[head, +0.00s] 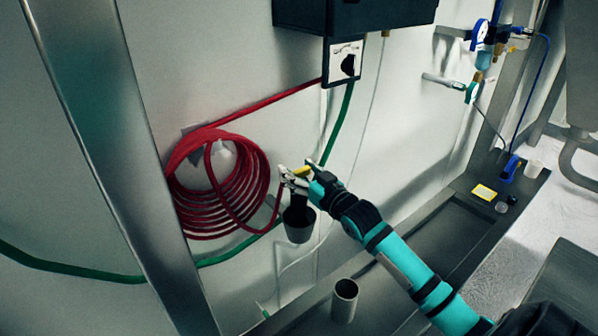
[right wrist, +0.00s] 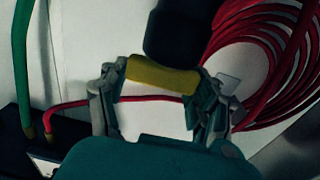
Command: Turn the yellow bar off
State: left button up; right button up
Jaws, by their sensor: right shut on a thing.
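The yellow bar (right wrist: 162,75) is between the two fingers of my right gripper (right wrist: 155,98) in the right wrist view. The fingers are shut on it, one at each end. In the head view the yellow bar (head: 301,170) shows only as a small piece at my right gripper (head: 292,178), in front of the wall to the right of the red hose coil. A dark cylindrical part (right wrist: 180,35) adjoins the bar in the right wrist view. My left gripper is not in view.
A coiled red hose (head: 222,185) hangs on the wall left of my right gripper. A grey cup (head: 299,224) is just below it. A dark box (head: 355,14) and a switch plate (head: 343,62) are above. An open grey cylinder (head: 344,301) stands on the ledge below.

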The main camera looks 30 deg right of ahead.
jog(key=shift+n+y, duration=0.4)
jog(key=shift+y, duration=0.2)
jog(key=o, duration=1.2)
jog(key=s, duration=0.8)
jog(key=s+d, duration=0.1)
jog(key=s, duration=0.3)
jog(key=shift+d, duration=0.1)
